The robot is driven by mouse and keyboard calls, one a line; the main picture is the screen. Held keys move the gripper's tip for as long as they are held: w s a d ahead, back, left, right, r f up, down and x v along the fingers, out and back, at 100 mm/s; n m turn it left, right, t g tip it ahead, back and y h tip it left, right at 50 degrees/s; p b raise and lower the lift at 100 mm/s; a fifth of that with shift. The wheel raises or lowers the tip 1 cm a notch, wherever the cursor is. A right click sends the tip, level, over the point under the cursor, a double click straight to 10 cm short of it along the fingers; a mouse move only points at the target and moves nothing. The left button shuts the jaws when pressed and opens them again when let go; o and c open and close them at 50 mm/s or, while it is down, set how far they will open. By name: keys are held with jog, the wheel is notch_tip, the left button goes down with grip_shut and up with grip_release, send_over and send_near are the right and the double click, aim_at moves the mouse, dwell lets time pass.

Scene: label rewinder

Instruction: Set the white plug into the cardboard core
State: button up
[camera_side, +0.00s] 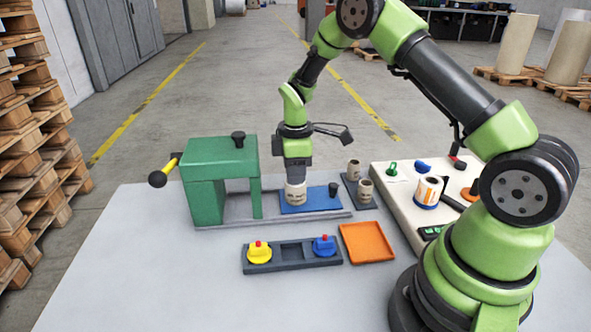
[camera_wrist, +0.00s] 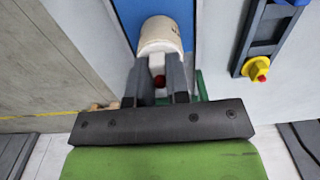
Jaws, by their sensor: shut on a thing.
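My gripper (camera_side: 296,178) points straight down over the blue plate (camera_side: 318,198). In the wrist view its fingers (camera_wrist: 158,88) are shut on the white plug (camera_wrist: 157,63), with a red knob between them. A cream cardboard core (camera_side: 295,194) stands upright on the blue plate directly below the fingers; it also shows in the wrist view (camera_wrist: 160,35). The plug is at the core's near end, mostly hidden by the fingers. I cannot tell how deep it sits in the core.
A green press (camera_side: 222,170) with a black-knobbed lever stands just left. A dark holder (camera_side: 292,254) has a yellow plug (camera_side: 259,252), an empty middle slot and a blue plug (camera_side: 324,246). An orange tray (camera_side: 367,243) lies beside it. Two more cores (camera_side: 365,190) stand close right.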

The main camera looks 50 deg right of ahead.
jog(key=o, duration=0.8)
notch_tip(320, 180, up, 9)
jog(key=shift+r, duration=0.7)
jog(key=s+a+r+m+t, duration=0.4)
jog(key=s+a+r+m, duration=0.3)
jog(key=s+r, duration=0.45)
jog(key=s+a+r+m+t+y, duration=0.2)
jog(key=s+a+m+t, duration=0.1)
jog(key=s, duration=0.7)
jog(key=a+m, duration=0.1)
jog(key=m, duration=0.1)
jog(key=shift+m, duration=0.4)
